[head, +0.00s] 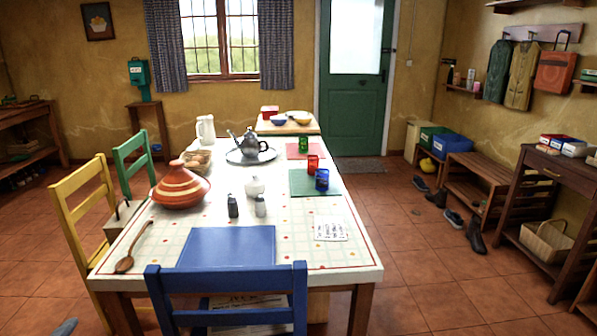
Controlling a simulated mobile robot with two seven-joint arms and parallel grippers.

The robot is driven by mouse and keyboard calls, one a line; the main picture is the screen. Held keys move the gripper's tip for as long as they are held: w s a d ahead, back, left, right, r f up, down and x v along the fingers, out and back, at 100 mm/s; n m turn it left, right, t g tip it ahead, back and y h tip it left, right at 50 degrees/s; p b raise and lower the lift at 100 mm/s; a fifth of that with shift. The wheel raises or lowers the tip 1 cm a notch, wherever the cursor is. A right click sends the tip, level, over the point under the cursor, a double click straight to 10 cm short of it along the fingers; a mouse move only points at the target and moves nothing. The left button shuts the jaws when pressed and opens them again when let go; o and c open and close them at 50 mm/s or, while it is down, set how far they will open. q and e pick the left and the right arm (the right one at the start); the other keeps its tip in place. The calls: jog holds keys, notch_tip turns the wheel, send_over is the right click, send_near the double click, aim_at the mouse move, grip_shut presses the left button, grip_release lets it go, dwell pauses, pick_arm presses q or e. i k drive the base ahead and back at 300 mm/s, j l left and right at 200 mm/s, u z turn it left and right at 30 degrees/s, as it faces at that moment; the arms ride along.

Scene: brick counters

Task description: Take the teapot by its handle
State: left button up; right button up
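A dark grey metal teapot (250,144) stands upright on a round silver tray (233,156) toward the far end of the long dining table (290,209). Its spout points left, and its handle seems to be on the right side, though it is small at this distance. Neither of my grippers can be made out in the head view. A small grey-blue shape shows at the bottom left edge, too cut off to identify.
A tagine (181,188), a white jug (205,129), red and blue cups and two shakers share the table. Yellow (84,215), green and blue chairs (227,285) stand at its left and near sides.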

aim_at(250, 147)
jog(key=i+l+u, duration=0.1)
jog(key=l, duration=0.4)
jog(key=i+l+u, duration=0.1)
jog(key=i+l, duration=0.15)
jog(key=l, duration=0.25)
jog(key=i+l+u, duration=0.1)
jog(key=l, duration=0.4)
jog(key=i+l+u, duration=0.1)
jog(key=l, duration=0.4)
jog(key=i+l+u, duration=0.1)
jog(key=l, duration=0.45)
jog(key=i+l+u, duration=0.1)
jog(key=l, duration=0.4)
jog(key=i+l+u, duration=0.1)
jog(key=l, duration=0.45)
jog(key=i+l+u, duration=0.1)
jog(key=i, duration=0.5)
jog(key=i+l, duration=0.3)
jog(key=i, duration=0.25)
jog(key=i+l+u, duration=0.15)
jog(key=i, duration=0.45)
jog(key=i+l, duration=0.3)
jog(key=i, duration=0.25)
jog(key=i+l+u, duration=0.15)
jog(key=i+l, duration=0.15)
jog(key=i, duration=0.25)
jog(key=i+l, duration=0.35)
jog(key=i, duration=0.2)
jog(key=j+u, duration=0.05)
